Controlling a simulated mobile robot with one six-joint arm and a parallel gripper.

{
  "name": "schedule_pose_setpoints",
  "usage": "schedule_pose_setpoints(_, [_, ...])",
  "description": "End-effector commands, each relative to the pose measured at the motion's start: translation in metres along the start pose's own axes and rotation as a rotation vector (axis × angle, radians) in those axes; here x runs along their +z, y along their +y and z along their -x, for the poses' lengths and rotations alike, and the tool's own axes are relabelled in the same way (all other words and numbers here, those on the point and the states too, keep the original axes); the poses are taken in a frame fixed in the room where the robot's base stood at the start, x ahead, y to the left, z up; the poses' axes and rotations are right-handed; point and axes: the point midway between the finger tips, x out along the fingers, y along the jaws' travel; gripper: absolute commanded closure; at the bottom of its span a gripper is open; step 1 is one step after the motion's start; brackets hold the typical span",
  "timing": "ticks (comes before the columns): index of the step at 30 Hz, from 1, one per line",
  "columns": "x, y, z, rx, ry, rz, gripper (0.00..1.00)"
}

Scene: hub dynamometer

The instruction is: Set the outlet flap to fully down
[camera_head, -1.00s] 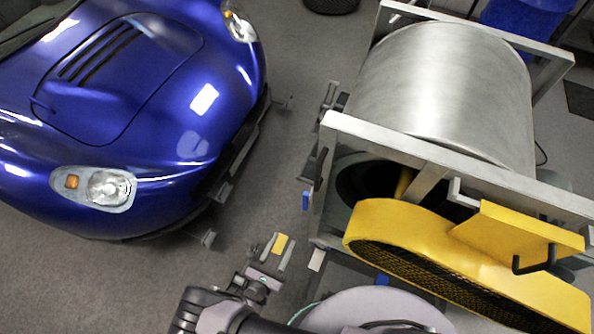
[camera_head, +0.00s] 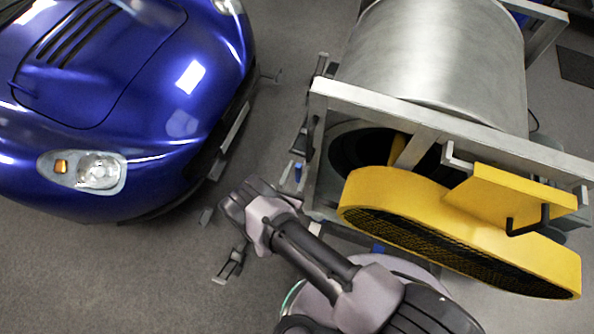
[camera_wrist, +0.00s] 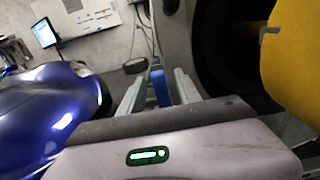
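No part is clearly marked as the outlet flap. A small blue tab (camera_head: 298,172) sits at the left end of the metal frame. In the wrist view a blue tab (camera_wrist: 160,88) shows between my two grey fingers. My gripper (camera_wrist: 158,90) is open, its fingers apart on either side of the tab; I cannot tell how close it is in depth. In the head view my gripper (camera_head: 293,178) is partly hidden by my wrist and points toward the tab. The yellow housing (camera_head: 400,190) carries a tilted yellow panel (camera_head: 505,195) with a black handle (camera_head: 530,220).
The large metal drum (camera_head: 440,60) sits in a silver frame (camera_head: 400,115). The blue car (camera_head: 140,110) stands at the left, with grey floor (camera_head: 290,50) between. The wrist view shows a screen (camera_wrist: 44,33) and a whiteboard (camera_wrist: 85,17) beyond.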

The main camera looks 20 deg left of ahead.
Motion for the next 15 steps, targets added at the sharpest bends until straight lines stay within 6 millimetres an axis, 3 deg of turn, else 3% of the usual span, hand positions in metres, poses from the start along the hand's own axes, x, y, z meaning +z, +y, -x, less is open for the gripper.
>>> schedule_pose_setpoints(4, [0.0002, 0.0002, 0.0002, 0.000, 0.000, 0.000, 0.62])
schedule_pose_setpoints(10, [0.0001, 0.0002, 0.0005, 0.000, 0.000, 0.000, 1.00])
schedule_pose_setpoints(15, [0.0001, 0.0000, 0.0006, 0.000, 0.000, 0.000, 1.00])
